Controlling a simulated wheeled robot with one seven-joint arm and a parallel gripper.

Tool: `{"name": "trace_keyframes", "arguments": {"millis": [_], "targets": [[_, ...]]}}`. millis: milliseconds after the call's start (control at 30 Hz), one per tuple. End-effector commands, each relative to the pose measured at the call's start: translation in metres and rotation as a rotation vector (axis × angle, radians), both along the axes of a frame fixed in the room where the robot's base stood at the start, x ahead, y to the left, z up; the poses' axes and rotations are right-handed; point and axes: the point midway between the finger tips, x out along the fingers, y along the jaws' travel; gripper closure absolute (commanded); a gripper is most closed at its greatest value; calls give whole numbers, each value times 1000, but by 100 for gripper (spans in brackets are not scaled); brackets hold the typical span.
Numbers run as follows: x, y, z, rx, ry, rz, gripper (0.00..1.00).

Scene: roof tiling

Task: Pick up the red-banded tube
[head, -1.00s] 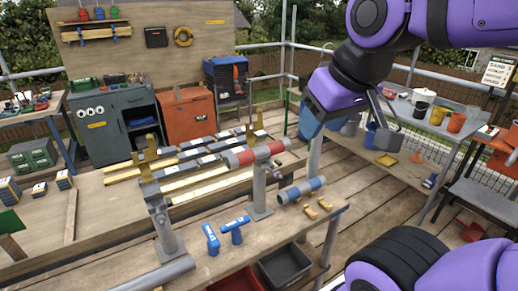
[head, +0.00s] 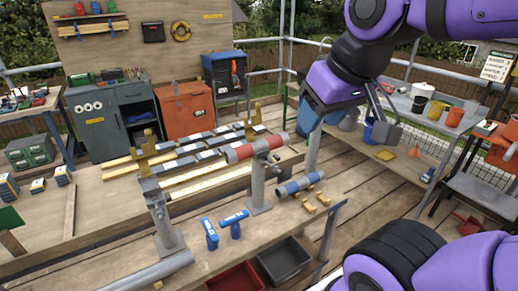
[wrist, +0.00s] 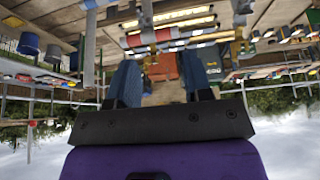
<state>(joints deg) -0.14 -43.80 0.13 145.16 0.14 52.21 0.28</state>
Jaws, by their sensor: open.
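The red-banded tube (head: 240,153) is grey with red bands. It lies across the top of an upright grey post stand (head: 258,188) in the middle of the head view, above the bench. My gripper (head: 348,123) is open and empty, up and to the right of the tube and apart from it. In the wrist view, which is upside down, my gripper's two blue fingers (wrist: 160,78) stand apart with nothing held between them.
A blue-banded tube (head: 301,184) lies right of the post. A second post stand (head: 165,232) stands left. A black bin (head: 285,258) and a red bin (head: 235,279) sit low in front.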

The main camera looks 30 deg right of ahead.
Motion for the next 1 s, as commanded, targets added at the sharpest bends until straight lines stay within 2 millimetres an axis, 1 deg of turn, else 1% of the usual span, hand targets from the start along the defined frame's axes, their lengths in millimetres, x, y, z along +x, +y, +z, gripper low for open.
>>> {"name": "trace_keyframes", "arguments": {"millis": [33,67,100,167,200,267,367,567,767,800,867,1000], "targets": [[0,0,0,0,0,0,52],[0,0,0,0,0,0,45],[1,0,0,2,2,-2,36],[4,0,0,11,8,-11,22],[8,0,0,21,14,-23,19],[17,0,0,46,29,-47,19],[38,-2,-1,106,63,-111,19],[91,-11,-10,256,133,-277,19],[146,-32,-27,406,191,-454,19],[157,-38,-31,436,201,-493,19],[172,-47,-39,481,217,-548,19],[208,-72,-61,587,250,-685,19]]}}
